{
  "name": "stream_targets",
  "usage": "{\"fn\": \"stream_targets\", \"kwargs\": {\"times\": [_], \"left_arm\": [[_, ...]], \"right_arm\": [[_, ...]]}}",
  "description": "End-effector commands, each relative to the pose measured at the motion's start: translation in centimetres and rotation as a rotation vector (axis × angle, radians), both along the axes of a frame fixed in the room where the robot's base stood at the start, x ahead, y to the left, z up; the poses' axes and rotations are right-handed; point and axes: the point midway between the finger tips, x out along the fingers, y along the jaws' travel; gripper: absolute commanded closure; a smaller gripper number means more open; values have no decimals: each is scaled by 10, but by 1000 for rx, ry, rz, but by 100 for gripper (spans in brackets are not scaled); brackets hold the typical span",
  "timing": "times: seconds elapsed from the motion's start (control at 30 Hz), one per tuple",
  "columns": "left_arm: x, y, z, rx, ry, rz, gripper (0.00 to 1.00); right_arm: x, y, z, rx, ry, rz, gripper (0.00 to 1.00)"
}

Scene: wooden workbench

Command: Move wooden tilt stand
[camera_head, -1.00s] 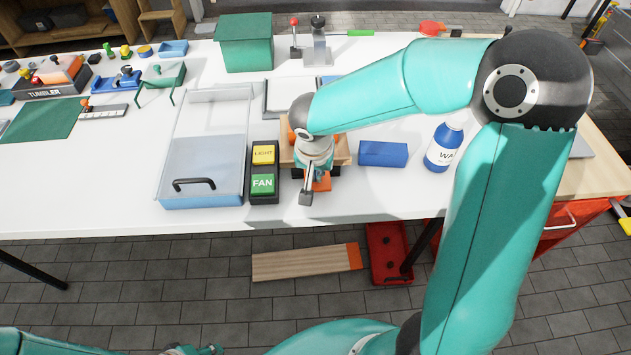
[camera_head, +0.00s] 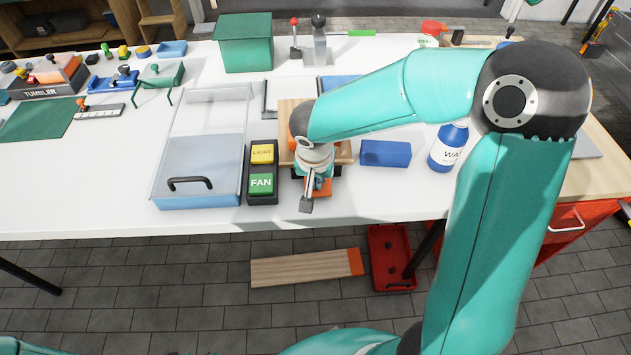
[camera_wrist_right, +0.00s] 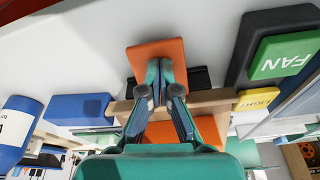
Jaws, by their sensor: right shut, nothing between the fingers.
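The wooden tilt stand (camera_head: 342,152) is at the front middle of the white bench, partly hidden by my right wrist. A wooden panel (camera_head: 289,108) shows behind the wrist. In the right wrist view, its wooden edge (camera_wrist_right: 225,99) runs behind the fingers, with an orange tab (camera_wrist_right: 150,54) in front of it and another orange surface lower down. My right gripper (camera_head: 314,184) is over the stand's front side. In the right wrist view its fingertips (camera_wrist_right: 159,72) are together over the orange tab, holding nothing; contact is unclear. My left gripper is out of view.
The LIGHT and FAN button box (camera_head: 263,170) stands close left of the stand, beside a clear tray (camera_head: 198,201). A blue block (camera_head: 385,153) and a blue-and-white bottle (camera_head: 447,148) are to the right. The bench's front edge is near.

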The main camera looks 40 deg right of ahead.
Motion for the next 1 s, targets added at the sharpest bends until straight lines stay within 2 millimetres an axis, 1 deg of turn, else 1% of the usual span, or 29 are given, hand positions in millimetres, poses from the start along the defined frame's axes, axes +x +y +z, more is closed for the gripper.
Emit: {"fn": "stream_targets", "kwargs": {"times": [0.13,0.23,0.37,0.73,0.87,1.0], "left_arm": [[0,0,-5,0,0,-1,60],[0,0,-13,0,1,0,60],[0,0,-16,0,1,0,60],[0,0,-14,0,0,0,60],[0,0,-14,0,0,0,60],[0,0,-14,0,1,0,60]], "right_arm": [[-4,5,1,1,0,1,100],[-13,13,4,0,-3,4,100],[-22,20,9,1,0,1,100],[-22,21,14,0,-2,-1,100],[-23,23,27,0,-5,-1,100],[-27,27,51,1,-7,-1,100]]}}
